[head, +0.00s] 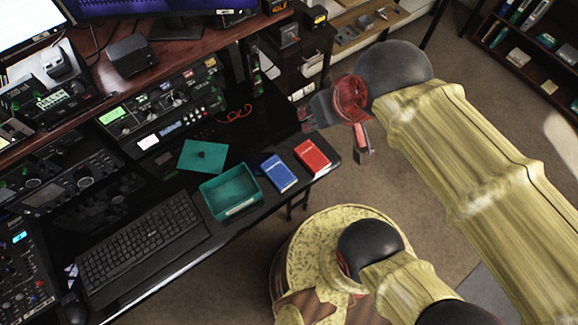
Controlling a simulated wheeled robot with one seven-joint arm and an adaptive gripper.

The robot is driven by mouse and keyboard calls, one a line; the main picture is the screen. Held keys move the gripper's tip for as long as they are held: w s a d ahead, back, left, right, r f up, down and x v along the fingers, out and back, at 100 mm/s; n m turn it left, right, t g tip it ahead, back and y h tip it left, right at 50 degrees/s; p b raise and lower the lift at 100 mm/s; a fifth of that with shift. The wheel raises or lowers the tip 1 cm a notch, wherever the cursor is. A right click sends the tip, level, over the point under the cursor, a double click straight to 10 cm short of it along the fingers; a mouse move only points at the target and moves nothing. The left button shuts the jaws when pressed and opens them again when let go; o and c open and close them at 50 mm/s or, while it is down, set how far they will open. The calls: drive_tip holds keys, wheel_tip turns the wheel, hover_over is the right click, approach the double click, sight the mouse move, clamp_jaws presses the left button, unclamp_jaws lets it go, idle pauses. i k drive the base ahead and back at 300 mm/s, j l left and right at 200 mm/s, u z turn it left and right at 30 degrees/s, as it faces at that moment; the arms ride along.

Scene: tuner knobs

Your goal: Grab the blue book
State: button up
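The blue book (279,172) lies flat on the black desk (228,228), near its front right edge. It sits between a teal open box on its left and a red book (312,157) on its right, with small gaps. My gripper (338,132) is up and to the right of both books, apart from them, beyond the desk's right end. One finger hangs down at its right side and a dark part reaches left. Nothing shows held in it, but the view does not make its opening clear.
The teal open box (231,194) and its teal lid (203,156) lie left of the blue book. A black keyboard (142,242) fills the desk's front left. Radio gear (165,112) lines the back. Open carpet (400,190) lies right of the desk.

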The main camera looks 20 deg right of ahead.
sight(276, 170)
drive_tip(key=j+z, duration=0.25)
drive_tip(key=j, duration=0.25)
drive_tip(key=k+j+z, duration=0.1)
drive_tip(key=j+z, duration=0.15)
drive_tip(key=j, duration=0.25)
drive_tip(key=k+j+z, duration=0.1)
drive_tip(key=j+z, duration=0.15)
drive_tip(key=j, duration=0.2)
drive_tip(key=k+j+z, duration=0.25)
drive_tip(key=j, duration=0.2)
drive_tip(key=i+j, duration=0.05)
drive_tip(key=i, duration=0.05)
